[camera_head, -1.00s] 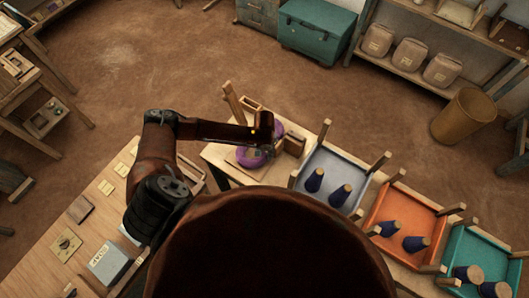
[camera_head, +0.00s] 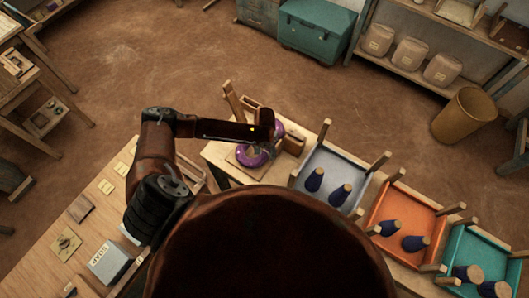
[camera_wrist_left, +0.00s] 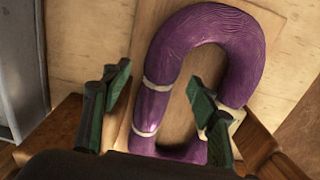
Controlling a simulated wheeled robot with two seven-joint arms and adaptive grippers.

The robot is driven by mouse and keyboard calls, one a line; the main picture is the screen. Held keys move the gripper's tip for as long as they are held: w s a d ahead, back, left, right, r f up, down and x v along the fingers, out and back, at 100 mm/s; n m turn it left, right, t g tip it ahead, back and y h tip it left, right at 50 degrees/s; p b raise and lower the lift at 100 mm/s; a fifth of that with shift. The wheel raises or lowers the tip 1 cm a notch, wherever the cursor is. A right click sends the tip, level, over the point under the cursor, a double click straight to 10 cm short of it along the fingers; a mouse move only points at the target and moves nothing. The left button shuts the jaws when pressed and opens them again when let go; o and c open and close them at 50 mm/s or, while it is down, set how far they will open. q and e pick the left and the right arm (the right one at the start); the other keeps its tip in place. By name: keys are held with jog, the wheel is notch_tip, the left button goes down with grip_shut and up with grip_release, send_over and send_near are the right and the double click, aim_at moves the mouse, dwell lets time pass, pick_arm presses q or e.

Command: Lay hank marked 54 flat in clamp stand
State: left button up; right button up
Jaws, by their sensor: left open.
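The purple hank (camera_wrist_left: 205,32) is a thick loop with pale ties, lying on a wooden board (camera_wrist_left: 115,130) in the left wrist view. A pale tag (camera_wrist_left: 237,118) sits by its right leg; I cannot read its number. The hank also shows in the head view (camera_head: 249,158), partly hidden by my left arm. My left gripper (camera_wrist_left: 158,77) is open, its green fingers on either side of the hank's left leg. I cannot tell whether they touch it. A brown wooden block (camera_head: 294,143) stands beside the hank; I cannot tell whether it belongs to the clamp stand.
Grey (camera_head: 328,164), orange (camera_head: 405,212) and teal (camera_head: 480,250) trays with dark cones stand to the right, with wooden posts at their corners. A wooden bench (camera_head: 50,265) with small tags and a grey box (camera_head: 108,262) is at left. The dark dome below hides the near area.

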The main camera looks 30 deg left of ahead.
pick_arm(q)
notch_tip(320, 180, up, 11)
jog(key=shift+f, duration=0.2)
jog(key=shift+f, duration=0.1)
